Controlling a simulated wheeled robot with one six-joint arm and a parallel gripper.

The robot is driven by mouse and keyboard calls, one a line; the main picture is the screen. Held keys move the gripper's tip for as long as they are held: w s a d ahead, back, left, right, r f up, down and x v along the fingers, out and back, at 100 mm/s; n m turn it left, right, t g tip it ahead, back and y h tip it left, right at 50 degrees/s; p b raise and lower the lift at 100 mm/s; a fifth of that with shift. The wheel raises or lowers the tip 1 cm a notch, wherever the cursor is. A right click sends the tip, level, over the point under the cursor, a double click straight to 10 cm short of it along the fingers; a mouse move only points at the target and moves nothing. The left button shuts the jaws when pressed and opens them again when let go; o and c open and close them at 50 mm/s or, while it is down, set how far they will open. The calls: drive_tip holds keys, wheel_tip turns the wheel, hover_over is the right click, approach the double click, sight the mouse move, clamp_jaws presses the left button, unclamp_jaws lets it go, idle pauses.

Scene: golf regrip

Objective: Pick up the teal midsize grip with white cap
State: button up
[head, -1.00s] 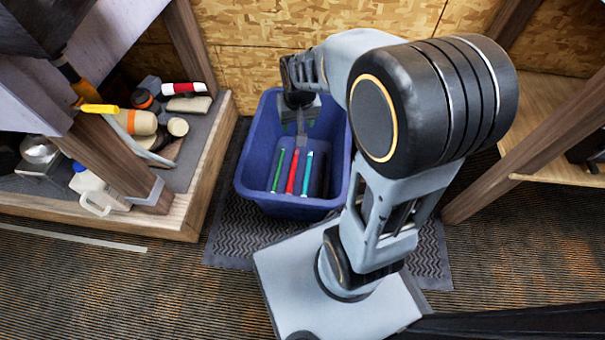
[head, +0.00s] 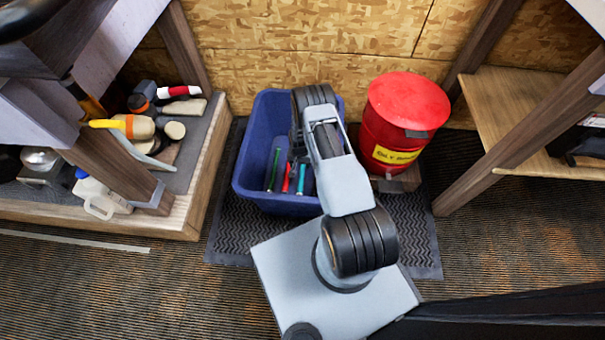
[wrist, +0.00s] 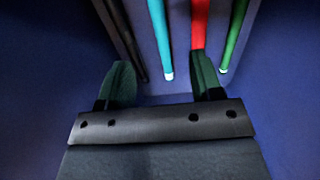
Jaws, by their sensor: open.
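The teal grip with a white cap (wrist: 159,38) lies in the blue bin (head: 246,155), with its white end nearest my gripper in the wrist view. It also shows in the head view (head: 301,179), partly hidden by my arm. My gripper (wrist: 162,64) is open and empty, and its two green fingers stand to either side of the teal grip's line in the picture. The right finger covers the near end of a red grip (wrist: 199,25). Whether the fingers are level with the teal grip cannot be told.
A green grip (wrist: 235,38) lies right of the red one, and a dark grip (wrist: 121,38) lies left of the teal one. The bin walls are close around. A red oily-waste can (head: 402,122) stands right of the bin; a cluttered wooden shelf (head: 197,175) stands left.

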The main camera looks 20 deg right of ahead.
drive_tip(key=f+b, duration=0.3)
drive_tip(key=f, duration=0.6)
drive_tip(key=shift+s+f, duration=0.2)
drive_tip(key=shift+d+f+b, duration=0.1)
drive_tip(key=shift+f+b, duration=1.6)
drive_tip(key=shift+f, duration=0.9)
drive_tip(key=c, duration=1)
drive_tip(key=shift+o, duration=0.2)
drive_tip(key=shift+r+p, duration=2.4)
drive_tip(key=shift+r, duration=2.75)
wheel_tip(320, 180, up, 5)
drive_tip(key=p, duration=0.3)
hover_over(301, 180)
